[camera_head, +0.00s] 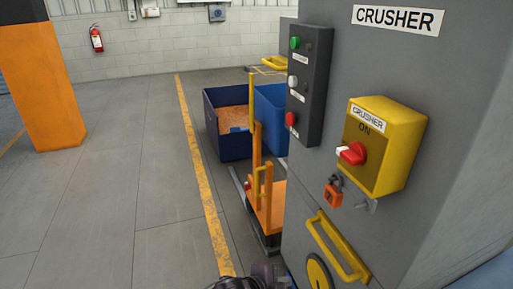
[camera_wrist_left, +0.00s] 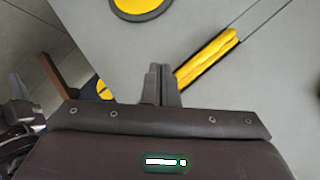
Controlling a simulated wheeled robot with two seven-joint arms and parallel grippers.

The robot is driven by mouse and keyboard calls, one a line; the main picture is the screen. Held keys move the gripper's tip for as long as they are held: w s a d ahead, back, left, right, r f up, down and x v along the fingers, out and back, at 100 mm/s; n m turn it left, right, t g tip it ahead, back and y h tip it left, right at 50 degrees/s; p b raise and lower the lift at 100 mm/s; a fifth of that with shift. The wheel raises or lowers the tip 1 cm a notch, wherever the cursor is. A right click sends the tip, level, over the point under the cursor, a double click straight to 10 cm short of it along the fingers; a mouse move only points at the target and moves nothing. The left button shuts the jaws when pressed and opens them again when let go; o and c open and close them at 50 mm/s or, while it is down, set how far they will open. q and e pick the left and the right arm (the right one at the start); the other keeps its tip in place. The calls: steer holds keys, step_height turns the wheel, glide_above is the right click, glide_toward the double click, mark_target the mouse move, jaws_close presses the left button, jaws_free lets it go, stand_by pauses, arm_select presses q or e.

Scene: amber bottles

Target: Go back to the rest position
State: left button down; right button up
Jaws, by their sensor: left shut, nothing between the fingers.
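My left gripper (camera_wrist_left: 160,72) shows in the left wrist view with its two dark fingers together and nothing between them. A small dark part of it also shows at the bottom edge of the head view (camera_head: 262,275), low beside the grey crusher cabinet (camera_head: 350,45). The fingertips appear in front of the cabinet face, near a yellow handle (camera_wrist_left: 208,58); I cannot tell how far apart they are. My right gripper is in neither view.
The crusher panel carries a yellow switch box (camera_head: 400,135) with a red knob, an orange padlock (camera_head: 333,194) and a button box (camera_head: 312,85). A blue bin (camera_head: 228,148) and an orange cart (camera_head: 274,207) stand beside it. The floor (camera_head: 120,190) at left is clear.

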arm_select(q)
steer(key=s+a+f+n+g+y, duration=0.2)
steer(key=s+a+f+n+y, duration=0.4)
steer(key=a+f+n, duration=0.6)
steer(key=s+a+f+n+g+y+p, duration=0.1)
steer(key=s+a+f+p, duration=0.4)
steer(key=s, duration=0.6)
steer(key=s+a+f+n+g+p, duration=0.1)
steer(key=s+a+f+n+p, duration=0.2)
steer(key=s+a+f+p, duration=0.3)
steer(key=s+a+f+n+g+y+p, duration=0.1)
steer(key=s+a+f+p, duration=0.4)
steer(key=s, duration=1.1)
steer(key=shift+a+f+n+g+y+p, duration=0.45)
steer(key=shift+a+n, duration=0.35)
steer(key=shift+a, duration=0.45)
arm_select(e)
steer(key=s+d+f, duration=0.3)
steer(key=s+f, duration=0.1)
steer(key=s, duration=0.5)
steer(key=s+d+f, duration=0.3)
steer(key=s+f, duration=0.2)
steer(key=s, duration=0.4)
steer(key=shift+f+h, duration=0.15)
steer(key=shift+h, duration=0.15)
